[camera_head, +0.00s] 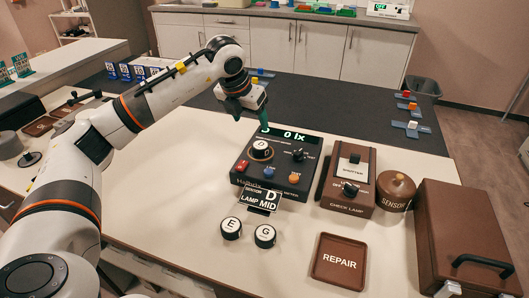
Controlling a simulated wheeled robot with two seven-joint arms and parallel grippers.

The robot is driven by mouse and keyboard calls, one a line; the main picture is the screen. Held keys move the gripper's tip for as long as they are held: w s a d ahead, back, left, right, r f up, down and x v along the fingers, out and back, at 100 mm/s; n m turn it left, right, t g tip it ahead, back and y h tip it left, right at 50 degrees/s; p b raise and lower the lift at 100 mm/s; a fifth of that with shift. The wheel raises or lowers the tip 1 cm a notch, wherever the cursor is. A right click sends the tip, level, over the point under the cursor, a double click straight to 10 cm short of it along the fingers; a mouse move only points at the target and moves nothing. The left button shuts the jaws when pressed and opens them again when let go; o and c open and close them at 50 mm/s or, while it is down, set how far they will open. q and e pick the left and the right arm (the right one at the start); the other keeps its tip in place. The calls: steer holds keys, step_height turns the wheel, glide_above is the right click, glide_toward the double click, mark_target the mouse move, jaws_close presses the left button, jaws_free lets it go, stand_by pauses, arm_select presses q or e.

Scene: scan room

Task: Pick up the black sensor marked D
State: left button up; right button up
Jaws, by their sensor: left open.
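A round black sensor with a white top (261,147) sits on the dark meter box (240,173); its letter looks like D but is small. The plate (262,199) at the meter's front reads "SENSOR D, LAMP MID". Two similar black sensors with white tops, E (231,229) and G (265,236), stand on the table in front. My left gripper (262,119) is open and empty, above the back of the meter near its display, apart from the sensor. It partly hides the meter's back left corner. My right gripper is not in view.
A brown check lamp box (348,205), a round brown sensor pot (396,190) and a brown case (459,230) stand to the right. A brown REPAIR tray (339,284) lies in front. The pale table left of E is clear.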

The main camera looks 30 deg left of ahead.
arm_select(q)
glide_above(260, 145)
steer(key=s, duration=0.2)
step_height(260, 145, down, 6)
steer(key=shift+s+a+r+p, duration=0.15)
steer(key=shift+r+p, duration=0.1)
steer(key=shift+p, duration=0.15)
steer(key=p+x, duration=0.1)
steer(key=x, duration=0.4)
steer(key=shift+f, duration=0.3)
steer(key=shift+c, duration=0.2)
steer(key=shift+r, duration=0.1)
steer(key=c, duration=1.1)
